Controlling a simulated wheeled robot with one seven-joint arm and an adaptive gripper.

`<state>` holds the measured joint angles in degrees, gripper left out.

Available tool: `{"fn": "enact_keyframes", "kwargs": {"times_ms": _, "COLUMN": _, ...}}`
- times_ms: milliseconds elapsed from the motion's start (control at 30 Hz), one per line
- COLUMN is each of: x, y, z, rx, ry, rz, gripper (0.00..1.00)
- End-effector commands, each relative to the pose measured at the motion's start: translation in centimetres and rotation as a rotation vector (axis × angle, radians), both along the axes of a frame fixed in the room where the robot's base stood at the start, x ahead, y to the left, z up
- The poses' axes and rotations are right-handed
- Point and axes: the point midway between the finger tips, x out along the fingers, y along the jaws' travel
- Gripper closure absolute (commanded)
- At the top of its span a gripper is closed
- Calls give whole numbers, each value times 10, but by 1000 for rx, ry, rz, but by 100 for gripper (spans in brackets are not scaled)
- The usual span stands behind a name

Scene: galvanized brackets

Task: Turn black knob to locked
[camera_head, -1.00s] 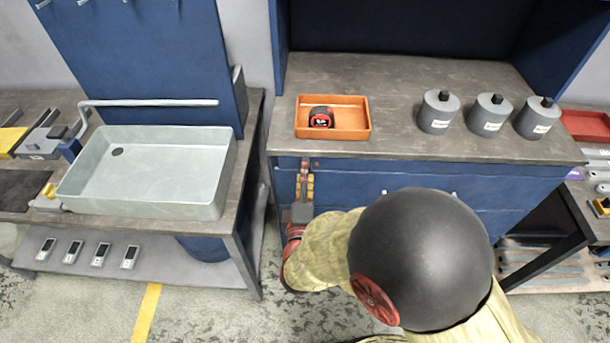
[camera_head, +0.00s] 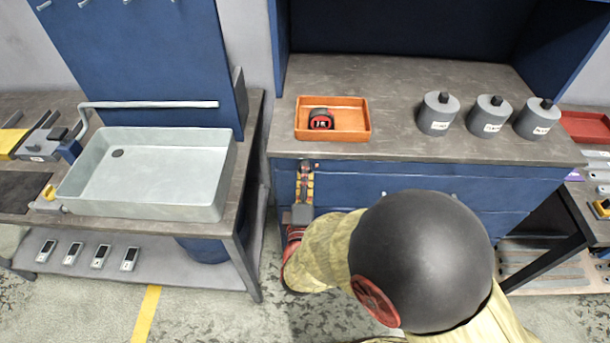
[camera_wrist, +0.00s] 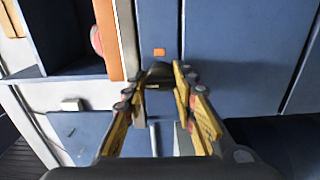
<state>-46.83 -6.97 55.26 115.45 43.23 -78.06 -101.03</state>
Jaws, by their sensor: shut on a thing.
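The black knob (camera_wrist: 158,74) sits on the blue cabinet front in the wrist view, below a small orange mark (camera_wrist: 159,51). My gripper (camera_wrist: 160,80) has its yellow, jointed fingers on either side of the knob and is shut on it. In the head view my gripper (camera_head: 304,182) reaches the top left of the blue cabinet front (camera_head: 360,185), just under the worktop edge. The fingers hide most of the knob there. I cannot read any locked or unlocked label.
An orange tray (camera_head: 360,133) with a red and black tape measure (camera_head: 321,119) stands on the worktop (camera_head: 390,100) above. Several grey canisters (camera_head: 437,114) stand to the right. A sink (camera_head: 150,175) on another bench lies to the left.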

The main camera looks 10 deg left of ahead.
Motion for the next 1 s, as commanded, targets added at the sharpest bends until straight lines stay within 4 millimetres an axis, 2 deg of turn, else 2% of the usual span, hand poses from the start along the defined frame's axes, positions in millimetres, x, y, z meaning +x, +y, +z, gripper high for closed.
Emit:
{"fn": "enact_keyframes", "kwargs": {"times_ms": 267, "x": 0, "y": 0, "z": -2, "rx": 18, "ry": 4, "rz": 0, "gripper": 98}}
{"fn": "enact_keyframes", "kwargs": {"times_ms": 467, "x": 0, "y": 0, "z": -2, "rx": 97, "ry": 11, "rz": 0, "gripper": 98}}
{"fn": "enact_keyframes", "kwargs": {"times_ms": 1000, "x": -1, "y": 0, "z": -4, "rx": 571, "ry": 52, "rz": 0, "gripper": 98}}
